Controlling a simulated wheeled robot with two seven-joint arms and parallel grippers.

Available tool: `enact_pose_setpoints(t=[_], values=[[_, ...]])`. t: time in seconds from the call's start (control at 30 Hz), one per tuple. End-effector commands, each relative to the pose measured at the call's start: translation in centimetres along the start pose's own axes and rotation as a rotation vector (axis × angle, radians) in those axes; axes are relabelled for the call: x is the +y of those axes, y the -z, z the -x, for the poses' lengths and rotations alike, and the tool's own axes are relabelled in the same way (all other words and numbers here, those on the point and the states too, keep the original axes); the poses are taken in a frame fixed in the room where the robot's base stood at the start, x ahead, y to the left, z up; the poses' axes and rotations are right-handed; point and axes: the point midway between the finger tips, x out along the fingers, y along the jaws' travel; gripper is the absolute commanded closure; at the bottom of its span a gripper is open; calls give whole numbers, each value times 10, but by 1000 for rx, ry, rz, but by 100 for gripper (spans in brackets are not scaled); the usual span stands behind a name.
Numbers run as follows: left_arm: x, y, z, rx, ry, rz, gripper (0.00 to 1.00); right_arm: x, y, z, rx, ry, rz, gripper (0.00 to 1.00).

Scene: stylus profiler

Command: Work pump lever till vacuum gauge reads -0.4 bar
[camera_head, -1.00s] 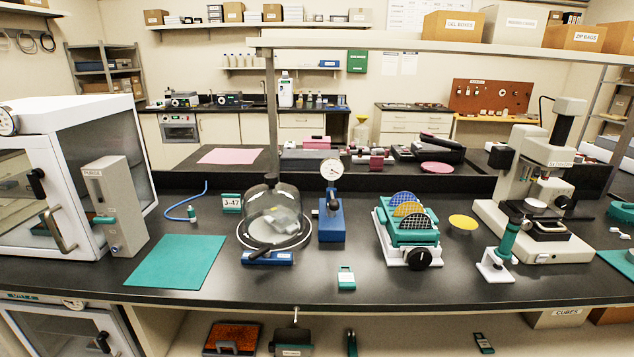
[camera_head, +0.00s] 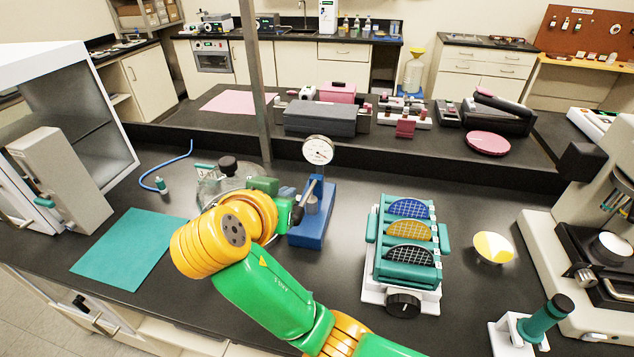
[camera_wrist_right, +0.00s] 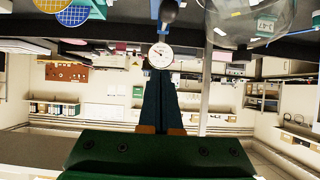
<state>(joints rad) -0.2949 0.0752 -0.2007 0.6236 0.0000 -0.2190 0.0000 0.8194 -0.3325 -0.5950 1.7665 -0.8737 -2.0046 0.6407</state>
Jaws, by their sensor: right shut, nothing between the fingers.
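The vacuum gauge (camera_head: 317,150) has a white round dial and stands above the blue pump base (camera_head: 313,228). It also shows in the right wrist view (camera_wrist_right: 161,55), too small to read. The pump lever (camera_head: 304,198) slants down to the left and ends in a black knob (camera_head: 296,214). My right gripper (camera_head: 288,194) is shut and empty, with its fingers beside the lever; I cannot tell whether they touch it. Its two fingers (camera_wrist_right: 160,76) lie together in the wrist view. The glass bell jar (camera_head: 222,180) is partly hidden behind my right arm. My left gripper is not in view.
A teal wafer rack (camera_head: 400,270) stands right of the pump, with a yellow disc (camera_head: 493,247) beyond it. A teal mat (camera_head: 130,247) and a white cabinet (camera_head: 65,90) are at left. The bench is clear between the pump and the rack.

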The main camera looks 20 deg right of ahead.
Motion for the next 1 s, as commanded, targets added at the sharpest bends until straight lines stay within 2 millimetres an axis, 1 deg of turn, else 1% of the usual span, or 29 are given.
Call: enact_pose_setpoints(t=[0.27, 0.37, 0.47, 0.6, 0.63, 0.67, 0.83, 0.9, 1.0], values=[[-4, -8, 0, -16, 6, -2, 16, 0, -1, 0, -1, 0, 1, 100], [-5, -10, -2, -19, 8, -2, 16, 0, -1, -8, 3, -2, 3, 100], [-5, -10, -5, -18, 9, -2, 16, 1, -1, -25, 4, -6, 5, 100], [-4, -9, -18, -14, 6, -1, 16, 3, -3, -57, 3, -10, 3, 100], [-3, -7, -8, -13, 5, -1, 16, 2, 2, -60, -2, -9, 5, 100], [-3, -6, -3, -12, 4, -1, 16, 1, 2, -66, -3, -7, 6, 100], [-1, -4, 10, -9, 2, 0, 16, 2, 2, -102, -6, -6, 4, 100], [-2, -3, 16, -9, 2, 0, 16, 1, -13, -103, -6, -3, 8, 100], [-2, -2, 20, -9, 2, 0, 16, 1, -27, -106, -4, -2, 7, 100]])
